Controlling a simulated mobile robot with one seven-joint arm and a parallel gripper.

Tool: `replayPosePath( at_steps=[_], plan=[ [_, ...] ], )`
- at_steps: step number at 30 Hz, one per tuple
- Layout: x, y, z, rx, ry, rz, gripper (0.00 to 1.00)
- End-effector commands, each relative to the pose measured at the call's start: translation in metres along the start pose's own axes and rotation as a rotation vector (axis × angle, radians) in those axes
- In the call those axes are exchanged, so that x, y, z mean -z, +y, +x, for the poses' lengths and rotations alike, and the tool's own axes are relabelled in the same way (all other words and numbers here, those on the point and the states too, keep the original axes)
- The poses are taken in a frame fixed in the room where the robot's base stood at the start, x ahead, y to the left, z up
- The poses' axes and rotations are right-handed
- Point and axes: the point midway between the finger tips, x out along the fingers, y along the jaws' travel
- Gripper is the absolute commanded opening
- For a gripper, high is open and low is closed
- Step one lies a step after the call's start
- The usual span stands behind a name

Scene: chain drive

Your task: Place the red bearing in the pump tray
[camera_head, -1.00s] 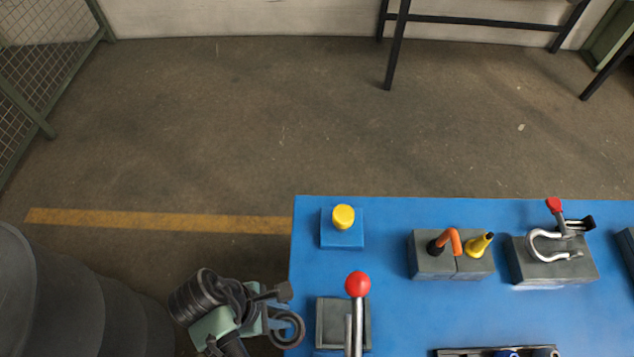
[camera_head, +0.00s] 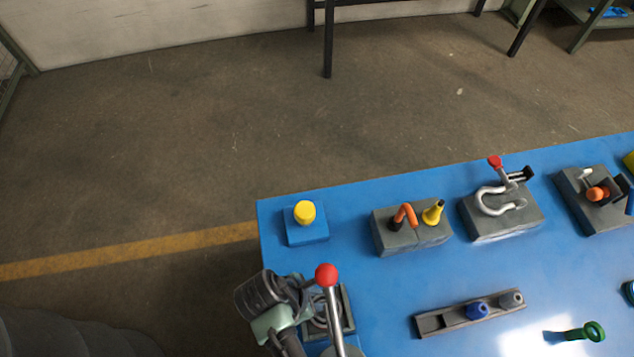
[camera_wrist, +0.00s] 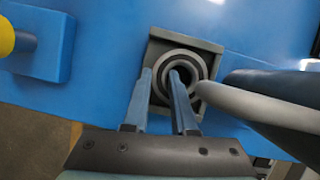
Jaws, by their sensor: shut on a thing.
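No red bearing shows as red. My gripper (camera_head: 308,300) is at the table's near left corner; in the wrist view it (camera_wrist: 160,73) is shut on the wall of a dark grey ring (camera_wrist: 194,66), one finger outside and one inside. The ring lies over a square grey tray (camera_wrist: 208,46), which also shows in the head view (camera_head: 347,312), partly hidden by my arm and a lever. I cannot tell whether the ring touches the tray floor.
A lever with a red ball knob (camera_head: 326,275) stands right beside my gripper; its pale arm (camera_wrist: 265,105) crosses the wrist view. A yellow button (camera_head: 305,211) on a blue block is behind. Grey fixtures (camera_head: 412,230) line the blue table's (camera_head: 380,290) back.

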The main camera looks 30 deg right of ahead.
Motion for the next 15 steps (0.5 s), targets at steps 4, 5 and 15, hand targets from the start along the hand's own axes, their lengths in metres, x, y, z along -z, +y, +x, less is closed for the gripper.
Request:
replayPosePath(
  at_steps=[4,5,15],
  plan=[
    [0.0000,0.0006,-0.0003,-0.001,-0.001,0.001,0.00],
    [0.0003,0.0005,0.0003,-0.001,-0.001,0.001,0.00],
    [0.0009,0.0000,0.0015,0.000,0.000,0.001,0.55]
  ],
)
